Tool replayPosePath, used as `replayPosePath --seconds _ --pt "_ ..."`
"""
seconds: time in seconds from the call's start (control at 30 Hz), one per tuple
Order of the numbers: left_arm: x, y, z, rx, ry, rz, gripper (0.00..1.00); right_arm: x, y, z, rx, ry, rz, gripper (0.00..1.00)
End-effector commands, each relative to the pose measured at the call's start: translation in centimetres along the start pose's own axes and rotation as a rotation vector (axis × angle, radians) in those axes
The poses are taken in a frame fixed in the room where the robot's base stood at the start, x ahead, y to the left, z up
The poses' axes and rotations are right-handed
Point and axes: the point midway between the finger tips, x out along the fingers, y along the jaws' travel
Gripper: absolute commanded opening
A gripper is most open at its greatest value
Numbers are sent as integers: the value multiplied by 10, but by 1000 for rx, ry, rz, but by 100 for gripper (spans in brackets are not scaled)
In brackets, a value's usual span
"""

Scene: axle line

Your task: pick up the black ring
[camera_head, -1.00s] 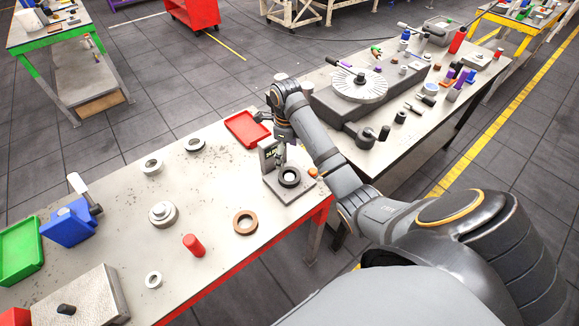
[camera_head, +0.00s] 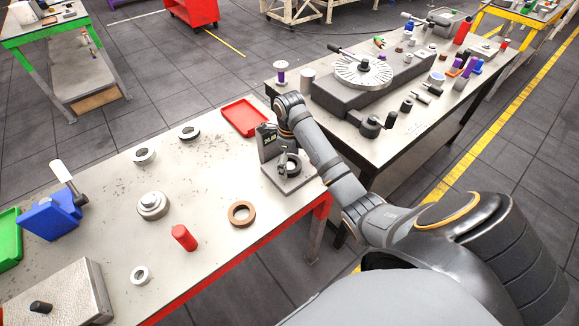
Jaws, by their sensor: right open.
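The black ring (camera_head: 293,170) lies on the grey base plate (camera_head: 292,187) of a small gauge stand with a display (camera_head: 268,143), near the right end of the front workbench. My right gripper (camera_head: 284,160) is over that plate, pointing down, right by the ring and the gauge stand. It is open and empty. It covers part of the ring, and I cannot tell whether its fingers touch it. My left gripper is not in view.
A red tray (camera_head: 244,118) lies behind the stand. A brown ring (camera_head: 241,213), a red cylinder (camera_head: 184,238) and several pale rings lie to the left on the bench (camera_head: 205,180). A second bench with a rotary table (camera_head: 363,72) stands at the right.

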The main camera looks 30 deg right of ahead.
Motion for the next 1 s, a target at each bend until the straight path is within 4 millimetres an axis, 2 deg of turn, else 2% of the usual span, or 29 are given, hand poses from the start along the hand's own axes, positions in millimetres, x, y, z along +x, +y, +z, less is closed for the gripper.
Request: replayPosePath --seconds 0.1,0.57,0.83,1.0 --pt "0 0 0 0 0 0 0 0 0 0 0 0 0 89" --pt "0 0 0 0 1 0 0 0 0 0 0 0 0 26" --pt "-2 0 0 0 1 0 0 -2 0 0 -1 0 0 26" --pt "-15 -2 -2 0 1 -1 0 -15 -3 1 -3 -1 -1 26"
